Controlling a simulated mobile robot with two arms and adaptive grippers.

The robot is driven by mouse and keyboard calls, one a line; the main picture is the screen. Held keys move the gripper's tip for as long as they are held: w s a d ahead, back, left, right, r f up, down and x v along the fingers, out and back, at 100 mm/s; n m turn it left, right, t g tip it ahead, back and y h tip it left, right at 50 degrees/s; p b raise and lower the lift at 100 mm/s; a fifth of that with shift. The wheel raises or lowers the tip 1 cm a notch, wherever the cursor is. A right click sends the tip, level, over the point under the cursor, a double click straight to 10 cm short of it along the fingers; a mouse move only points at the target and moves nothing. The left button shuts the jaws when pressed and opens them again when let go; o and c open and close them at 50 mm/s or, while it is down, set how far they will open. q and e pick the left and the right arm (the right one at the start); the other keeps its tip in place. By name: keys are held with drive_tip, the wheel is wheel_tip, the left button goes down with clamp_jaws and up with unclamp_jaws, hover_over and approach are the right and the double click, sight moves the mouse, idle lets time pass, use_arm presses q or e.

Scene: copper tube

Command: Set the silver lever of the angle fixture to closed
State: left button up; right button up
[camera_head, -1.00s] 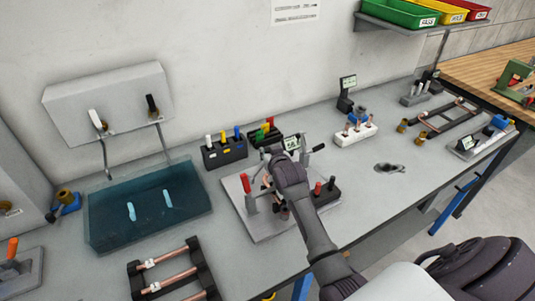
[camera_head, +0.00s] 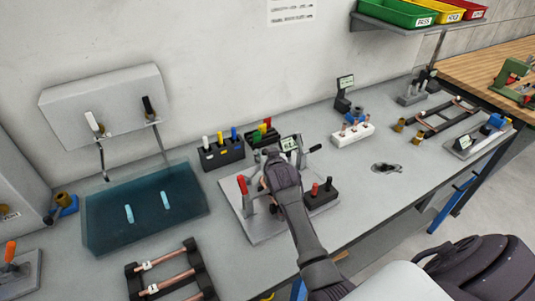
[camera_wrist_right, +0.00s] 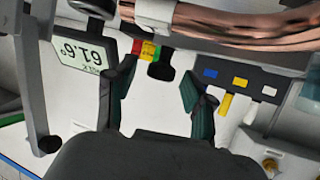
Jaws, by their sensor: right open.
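The angle fixture (camera_head: 258,226) is a grey plate on the bench, carrying a red-handled lever (camera_head: 242,186), a small display (camera_head: 290,142) and silver metal arms. A silver bar with a black grip (camera_head: 315,148) points up and right at its back; I cannot tell surely whether this is the silver lever. My right gripper (camera_head: 277,165) is over the middle of the fixture and hides part of it. My left gripper is out of view.
A black block with red and black pegs (camera_head: 320,194) stands right of the fixture. Coloured-handle racks (camera_head: 222,152) stand behind it. A blue bath (camera_head: 125,235) is left, a copper-tube rack (camera_head: 165,270) front left. A white tube holder (camera_head: 350,135) is behind right.

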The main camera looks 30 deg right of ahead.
drive_tip(key=v, duration=1.2)
